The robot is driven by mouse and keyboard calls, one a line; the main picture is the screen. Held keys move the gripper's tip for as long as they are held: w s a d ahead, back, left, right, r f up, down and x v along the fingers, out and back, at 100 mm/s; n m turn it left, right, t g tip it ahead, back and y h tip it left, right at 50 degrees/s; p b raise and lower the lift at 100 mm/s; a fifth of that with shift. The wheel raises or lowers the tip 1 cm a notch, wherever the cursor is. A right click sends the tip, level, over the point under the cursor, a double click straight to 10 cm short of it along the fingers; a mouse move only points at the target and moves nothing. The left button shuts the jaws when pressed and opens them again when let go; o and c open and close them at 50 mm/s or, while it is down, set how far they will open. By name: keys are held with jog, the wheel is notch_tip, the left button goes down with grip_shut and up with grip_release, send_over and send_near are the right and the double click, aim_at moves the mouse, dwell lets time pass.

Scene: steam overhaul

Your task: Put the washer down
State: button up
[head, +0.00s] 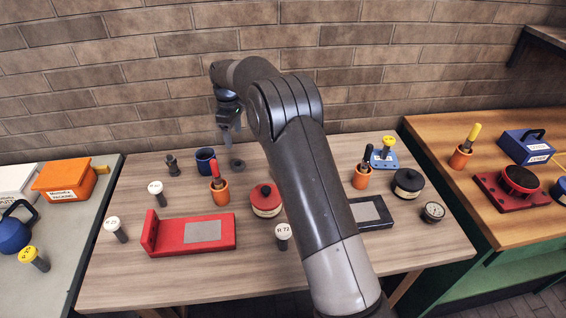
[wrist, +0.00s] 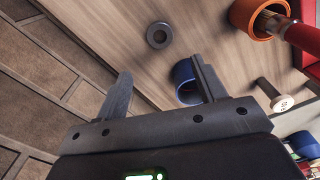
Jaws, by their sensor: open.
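The washer, a dark grey ring (head: 238,164), lies flat on the wooden table (head: 150,270) near its back edge, to the right of a blue cup (head: 206,160). In the wrist view the washer (wrist: 147,38) lies on the wood beyond my fingertips, with nothing touching it. My gripper (head: 230,140) is above the back of the table, close to the washer. In the wrist view my gripper (wrist: 161,64) has its two fingers apart with nothing between them.
An orange cup with a red-handled brush (head: 220,190) stands just in front of the washer. A red round tin (head: 265,199), a red bracket (head: 190,233) and several labelled pegs stand further forward. The brick wall (head: 130,90) rises behind the table.

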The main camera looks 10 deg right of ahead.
jog(key=s+d+r+m+t, duration=0.1)
jog(key=s+d+r+m, duration=0.2)
jog(key=s+d+r, duration=0.5)
jog(key=s+d+r+m+t, duration=0.2)
jog(key=s+d+r+m, duration=0.25)
jog(key=s+r, duration=0.75)
jog(key=s+d+f+m+t, duration=0.1)
jog(key=s+d+m, duration=0.2)
jog(key=s, duration=0.9)
jog(key=s+d+f+m+t, duration=0.1)
jog(key=s+d+f+m, duration=0.1)
jog(key=s, duration=1)
jog(key=shift+s+d+f+m+t, duration=0.3)
jog(key=shift+d+m, duration=0.25)
jog(key=shift+d, duration=0.4)
dwell(2.6)
